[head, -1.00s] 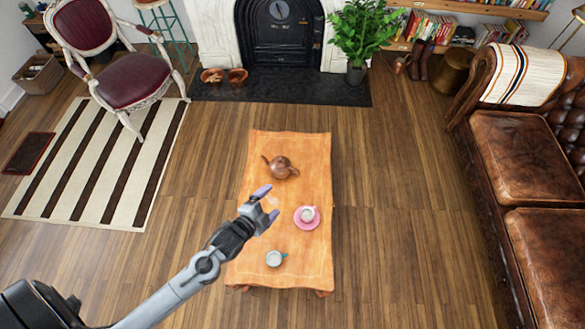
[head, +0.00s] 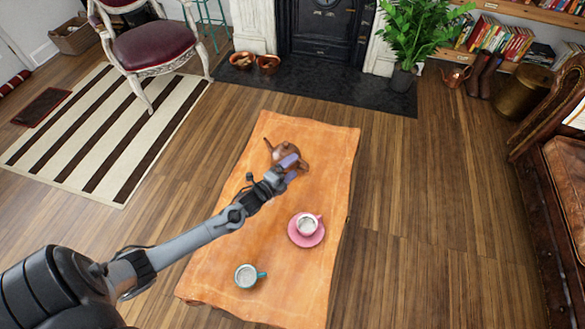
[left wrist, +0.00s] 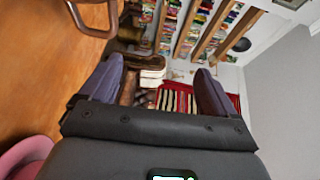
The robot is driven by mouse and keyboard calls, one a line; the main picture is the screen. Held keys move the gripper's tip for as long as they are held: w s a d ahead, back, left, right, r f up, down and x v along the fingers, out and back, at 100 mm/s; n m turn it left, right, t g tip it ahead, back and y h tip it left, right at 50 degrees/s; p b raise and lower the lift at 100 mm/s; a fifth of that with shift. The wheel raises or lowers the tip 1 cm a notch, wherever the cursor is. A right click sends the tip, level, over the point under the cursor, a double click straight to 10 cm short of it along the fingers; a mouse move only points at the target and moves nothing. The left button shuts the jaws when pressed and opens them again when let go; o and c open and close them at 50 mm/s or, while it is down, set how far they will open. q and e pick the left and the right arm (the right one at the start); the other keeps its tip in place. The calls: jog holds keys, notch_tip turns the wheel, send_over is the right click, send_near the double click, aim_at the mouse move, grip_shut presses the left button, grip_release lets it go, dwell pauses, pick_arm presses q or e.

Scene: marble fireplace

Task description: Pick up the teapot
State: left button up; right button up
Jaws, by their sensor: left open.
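The brown teapot (head: 281,152) stands on the orange cloth of the low table (head: 215,265), toward the table's far end. My left gripper (head: 291,169) is at the teapot's near right side in the head view and covers part of it. Its purple fingers are apart. In the left wrist view the fingers (left wrist: 158,70) are open with nothing between them. The teapot's brown handle (left wrist: 97,31) shows there at the upper left, outside the left finger. My right gripper is not in view.
A white cup (head: 307,224) on a pink saucer (head: 303,240) and a white cup with a teal handle (head: 246,276) stand nearer on the table. The pink saucer also shows in the left wrist view (left wrist: 22,160). A fireplace, plant (head: 412,40) and chair (head: 155,47) are beyond.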

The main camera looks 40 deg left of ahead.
pick_arm(q)
notch_tip(320, 180, down, 3)
jog(key=w+b, duration=0.2)
jog(key=b, duration=0.7)
send_near(306, 171)
jog(key=w, duration=0.3)
jog(key=shift+a+r+t, duration=0.15)
jog(key=shift+a+t, duration=0.15)
jog(key=shift+a, duration=0.05)
jog(key=shift+w, duration=0.3)
jog(key=shift+w+b, duration=0.35)
jog(key=shift+w, duration=0.9)
jog(key=shift+w+b, duration=0.3)
jog(key=shift+b, duration=0.15)
jog(key=w+b, duration=0.2)
jog(key=w, duration=0.1)
jog(key=shift+w, duration=0.6)
jog(key=shift+s+a, duration=0.1)
jog(key=shift+s, duration=0.1)
jog(key=shift+c, duration=0.5)
jog(key=c, duration=1.4)
jog(key=shift+r, duration=0.2)
jog(key=shift+c, duration=0.6)
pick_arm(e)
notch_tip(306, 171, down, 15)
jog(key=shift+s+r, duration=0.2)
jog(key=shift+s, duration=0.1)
